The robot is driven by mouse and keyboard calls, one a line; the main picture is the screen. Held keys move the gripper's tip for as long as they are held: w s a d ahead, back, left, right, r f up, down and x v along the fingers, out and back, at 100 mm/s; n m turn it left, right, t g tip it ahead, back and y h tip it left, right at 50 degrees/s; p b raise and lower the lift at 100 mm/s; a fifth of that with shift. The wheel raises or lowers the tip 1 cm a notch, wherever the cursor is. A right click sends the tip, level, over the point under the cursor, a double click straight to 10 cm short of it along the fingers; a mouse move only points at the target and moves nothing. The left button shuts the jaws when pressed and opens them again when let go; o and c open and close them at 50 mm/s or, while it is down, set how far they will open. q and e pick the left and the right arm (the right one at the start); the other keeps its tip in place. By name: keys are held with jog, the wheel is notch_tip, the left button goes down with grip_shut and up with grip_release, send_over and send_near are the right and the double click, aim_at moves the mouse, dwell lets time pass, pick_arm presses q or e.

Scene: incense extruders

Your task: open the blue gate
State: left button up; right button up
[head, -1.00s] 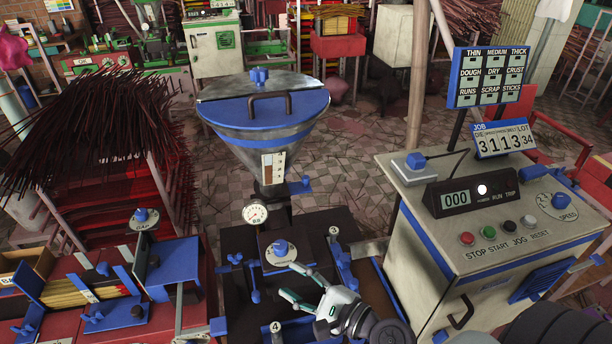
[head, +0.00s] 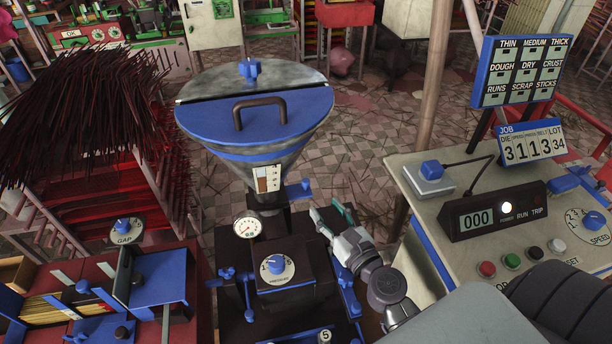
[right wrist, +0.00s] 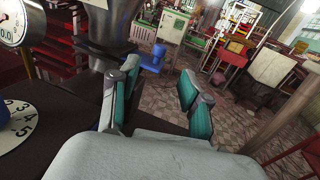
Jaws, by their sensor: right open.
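The blue gate (head: 298,189) is a small blue tab sticking out to the right from the dark neck under the cone hopper (head: 290,143). My right gripper (head: 331,214) is just right of and below the tab, open, with grey-and-teal fingers pointing up toward it. In the right wrist view the blue tab (right wrist: 153,58) shows just beyond and between the open fingers (right wrist: 158,78). I see nothing held, and the fingers look apart from the tab. My left gripper is out of view.
A round gauge (head: 247,227) and a pressure dial box (head: 286,268) stand below the hopper. The control console (head: 440,185) is to the right, near my right arm. A rack of dark sticks (head: 80,120) stands at the left. The floor behind the hopper is open.

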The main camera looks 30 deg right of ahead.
aim_at(308, 185)
jog(key=w+p, duration=0.1)
jog(key=w, duration=0.8)
jog(key=shift+w+p, duration=0.35)
jog(key=shift+w, duration=0.4)
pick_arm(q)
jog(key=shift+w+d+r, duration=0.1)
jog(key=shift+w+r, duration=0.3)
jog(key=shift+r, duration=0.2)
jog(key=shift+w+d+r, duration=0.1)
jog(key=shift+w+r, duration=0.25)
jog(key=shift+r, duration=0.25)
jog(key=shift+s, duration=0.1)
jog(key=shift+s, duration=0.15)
pick_arm(e)
grip_shut()
